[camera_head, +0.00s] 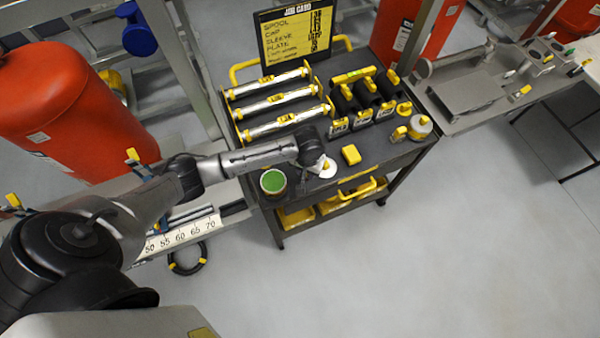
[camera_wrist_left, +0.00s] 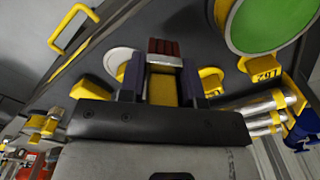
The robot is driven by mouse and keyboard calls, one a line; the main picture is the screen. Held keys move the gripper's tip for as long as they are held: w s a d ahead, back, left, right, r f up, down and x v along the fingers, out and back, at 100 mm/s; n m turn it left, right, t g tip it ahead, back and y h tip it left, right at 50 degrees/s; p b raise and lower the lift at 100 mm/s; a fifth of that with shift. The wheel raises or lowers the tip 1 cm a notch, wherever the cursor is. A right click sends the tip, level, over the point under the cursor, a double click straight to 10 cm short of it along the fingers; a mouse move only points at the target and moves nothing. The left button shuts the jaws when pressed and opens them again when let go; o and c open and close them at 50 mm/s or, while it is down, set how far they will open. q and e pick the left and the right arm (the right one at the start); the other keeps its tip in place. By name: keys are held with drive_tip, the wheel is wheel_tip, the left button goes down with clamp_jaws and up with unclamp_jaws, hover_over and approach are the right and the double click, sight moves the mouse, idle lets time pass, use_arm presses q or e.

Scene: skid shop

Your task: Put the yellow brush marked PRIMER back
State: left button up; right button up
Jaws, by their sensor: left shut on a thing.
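My left gripper (camera_head: 322,166) reaches over the front of the dark cart. In the left wrist view, its two fingers (camera_wrist_left: 161,85) are shut on a yellow brush (camera_wrist_left: 162,90) with dark red bristles (camera_wrist_left: 163,47). No PRIMER lettering can be read on it. In the head view the arm mostly hides the brush. A white round disc (camera_head: 328,170) lies on the cart top below the gripper, and it also shows beside the fingers in the wrist view (camera_wrist_left: 118,62). An open can of green paint (camera_head: 273,182) stands left of the gripper. My right gripper is out of view.
The cart top (camera_head: 380,152) also bears a yellow block (camera_head: 351,154), silver tubes (camera_head: 270,104), black cylinders (camera_head: 364,93), a yellow-topped container (camera_head: 419,127) and a job card board (camera_head: 296,37). A yellow handle (camera_head: 362,187) juts from the cart's front.

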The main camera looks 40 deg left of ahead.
use_arm(q)
drive_tip(key=shift+s+a+f, duration=0.1)
drive_tip(key=shift+a+f, duration=0.3)
drive_tip(key=shift+a, duration=0.25)
drive_tip(key=shift+a+f, duration=0.35)
drive_tip(key=shift+a, duration=0.3)
drive_tip(key=shift+f+b, duration=0.4)
drive_tip(key=shift+f, duration=1.6)
drive_tip(key=shift+f, duration=0.15)
drive_tip(key=o, duration=0.9)
